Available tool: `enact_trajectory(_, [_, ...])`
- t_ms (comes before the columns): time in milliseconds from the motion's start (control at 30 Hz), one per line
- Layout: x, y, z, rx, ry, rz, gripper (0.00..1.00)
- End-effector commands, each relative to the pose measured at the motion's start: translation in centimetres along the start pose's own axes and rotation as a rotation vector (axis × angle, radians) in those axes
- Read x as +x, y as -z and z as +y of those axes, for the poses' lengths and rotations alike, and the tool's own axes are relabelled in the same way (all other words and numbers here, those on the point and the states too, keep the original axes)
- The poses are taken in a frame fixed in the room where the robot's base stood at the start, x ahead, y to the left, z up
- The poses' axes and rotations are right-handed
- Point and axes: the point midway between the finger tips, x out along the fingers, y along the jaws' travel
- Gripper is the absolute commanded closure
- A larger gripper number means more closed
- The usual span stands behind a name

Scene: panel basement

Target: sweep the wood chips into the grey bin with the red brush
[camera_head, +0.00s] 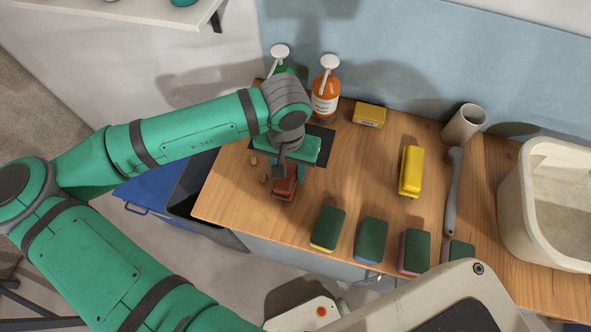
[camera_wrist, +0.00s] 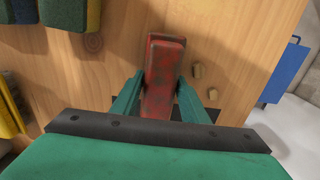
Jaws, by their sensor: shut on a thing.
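The red brush (camera_head: 284,184) is on the wooden counter near its left end, under my gripper (camera_head: 290,168). In the wrist view the red brush (camera_wrist: 162,75) sits between the two green fingers of my gripper (camera_wrist: 162,88), which is shut on it. The grey bin (camera_head: 192,182) appears to be the dark-mouthed one below the counter's left edge, partly hidden by my arm.
A blue bin (camera_head: 150,190) stands beside the grey one. Orange (camera_head: 325,92) and green pump bottles stand behind my gripper. Several sponges (camera_head: 328,228) line the front edge.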

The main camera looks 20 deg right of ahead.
Motion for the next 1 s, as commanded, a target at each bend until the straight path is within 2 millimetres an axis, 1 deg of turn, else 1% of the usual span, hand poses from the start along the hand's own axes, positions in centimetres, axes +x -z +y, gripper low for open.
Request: enact_trajectory(1000, [0.0, 0.0, -6.1, -0.001, 0.001, -0.001, 0.78])
